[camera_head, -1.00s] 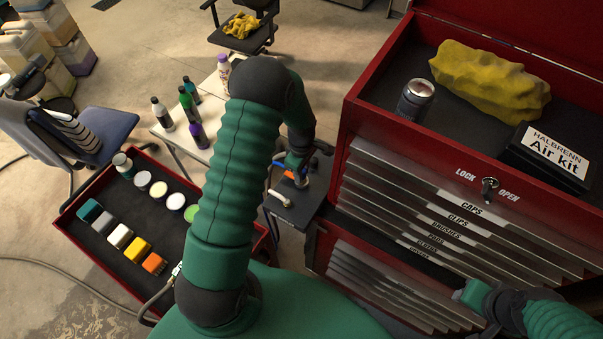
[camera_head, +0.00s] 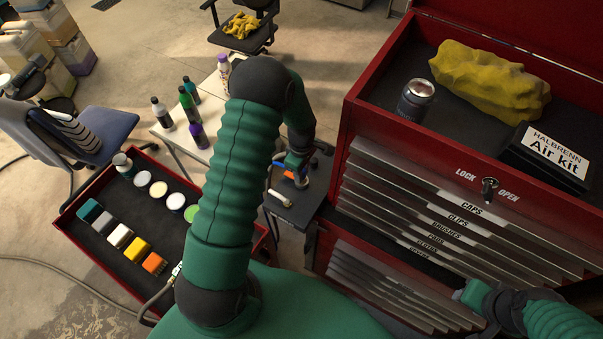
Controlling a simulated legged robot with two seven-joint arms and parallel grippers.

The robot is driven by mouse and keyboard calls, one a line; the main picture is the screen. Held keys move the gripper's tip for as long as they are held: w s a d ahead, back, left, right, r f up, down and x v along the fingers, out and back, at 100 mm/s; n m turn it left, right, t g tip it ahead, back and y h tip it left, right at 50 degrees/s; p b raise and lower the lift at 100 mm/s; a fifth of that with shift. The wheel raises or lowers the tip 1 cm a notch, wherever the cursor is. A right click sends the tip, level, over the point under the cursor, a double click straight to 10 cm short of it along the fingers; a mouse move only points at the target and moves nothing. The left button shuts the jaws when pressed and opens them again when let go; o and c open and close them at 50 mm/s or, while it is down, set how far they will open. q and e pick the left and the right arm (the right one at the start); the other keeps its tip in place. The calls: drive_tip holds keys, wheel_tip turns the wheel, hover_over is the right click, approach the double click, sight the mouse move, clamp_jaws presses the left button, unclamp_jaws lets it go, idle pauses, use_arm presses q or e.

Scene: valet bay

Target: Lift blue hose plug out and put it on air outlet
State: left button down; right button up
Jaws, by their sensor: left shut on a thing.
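My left arm reaches down over the middle of the view, and my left gripper (camera_head: 297,166) is small and partly hidden by its own wrist. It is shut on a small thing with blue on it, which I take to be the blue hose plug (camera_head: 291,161). Orange and metal bits show just below the gripper, above a small dark stand (camera_head: 306,209). A pale fitting (camera_head: 280,198) lies on the stand. I cannot make out which part is the air outlet. My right gripper (camera_head: 466,293) is by the lower drawers at the lower right; its fingers are too small to read.
An open red drawer (camera_head: 96,258) with jars and brushes is at the left. Bottles stand on a white table (camera_head: 217,83).

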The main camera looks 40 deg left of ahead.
use_arm(q)
drive_tip(key=shift+r, duration=0.1)
drive_tip(key=shift+r+p, duration=2.15)
drive_tip(key=shift+r, duration=0.75)
drive_tip(key=shift+w+f+b, duration=0.15)
drive_tip(key=shift+w+b, duration=0.15)
drive_tip(key=shift+w, duration=0.05)
drive_tip(key=w+m+b, duration=0.1)
drive_tip(key=w, duration=0.1)
drive_tip(key=w+a+b, duration=0.1)
drive_tip(key=w, duration=0.2)
drive_tip(key=w+f+m+b, duration=0.1)
drive_tip(key=w, duration=0.1)
drive_tip(key=shift+w+a+m, duration=0.2)
drive_tip(key=shift+w+m, duration=0.1)
drive_tip(key=shift+w, duration=0.1)
drive_tip(key=w+r+m+b, duration=0.2)
drive_tip(key=w+m+b, duration=0.15)
drive_tip(key=w, duration=0.35)
drive_tip(key=f+b, duration=0.3)
drive_tip(key=f, duration=0.2)
drive_tip(key=f+b, duration=0.3)
drive_tip(key=f, duration=0.2)
drive_tip(key=shift+w+a+f+b, duration=0.1)
drive_tip(key=shift+a+f+b, duration=0.1)
drive_tip(key=shift+f+b, duration=0.1)
